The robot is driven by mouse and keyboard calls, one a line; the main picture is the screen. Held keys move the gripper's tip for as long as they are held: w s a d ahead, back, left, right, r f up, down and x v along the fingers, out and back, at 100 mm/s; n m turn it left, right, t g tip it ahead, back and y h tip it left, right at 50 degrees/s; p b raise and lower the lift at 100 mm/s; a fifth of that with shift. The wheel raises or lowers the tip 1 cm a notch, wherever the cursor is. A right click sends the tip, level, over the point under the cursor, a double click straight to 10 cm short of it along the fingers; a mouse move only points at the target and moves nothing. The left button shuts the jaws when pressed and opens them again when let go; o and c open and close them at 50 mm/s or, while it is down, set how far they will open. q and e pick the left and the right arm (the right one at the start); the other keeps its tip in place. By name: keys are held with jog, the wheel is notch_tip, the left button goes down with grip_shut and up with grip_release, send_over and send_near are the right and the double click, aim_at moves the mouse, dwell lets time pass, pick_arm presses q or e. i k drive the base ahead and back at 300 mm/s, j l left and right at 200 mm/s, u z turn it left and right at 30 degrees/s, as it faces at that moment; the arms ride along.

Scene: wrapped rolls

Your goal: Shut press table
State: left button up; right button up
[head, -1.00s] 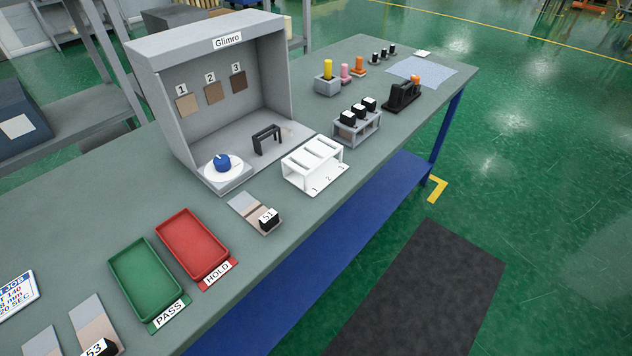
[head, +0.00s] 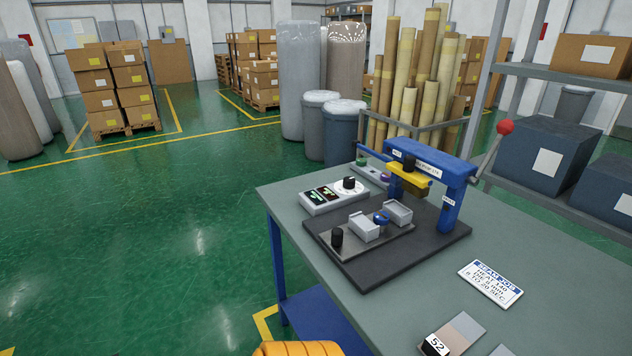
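The press (head: 430,165) stands on a dark base board (head: 405,266) at the bench's left end. It has a blue frame, a yellow press head (head: 408,174) and a raised lever with a red ball (head: 505,127). The press table (head: 380,247) is a flat grey plate on the base board. It sticks out in front of the press head, towards the lower left. It carries two light grey blocks (head: 363,226), a small blue round piece (head: 381,217) between them and an upright black knob (head: 337,237) at its near end. Neither gripper is in view.
A control box (head: 335,195) with two displays and a dial stands left of the press. A job card (head: 491,283) and a sample labelled 52 (head: 437,345) lie to the right. A ribbed orange thing (head: 297,349) shows at the bottom edge. Open green floor lies left.

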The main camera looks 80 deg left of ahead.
aim_at(361, 235)
jog(key=u, duration=2.15)
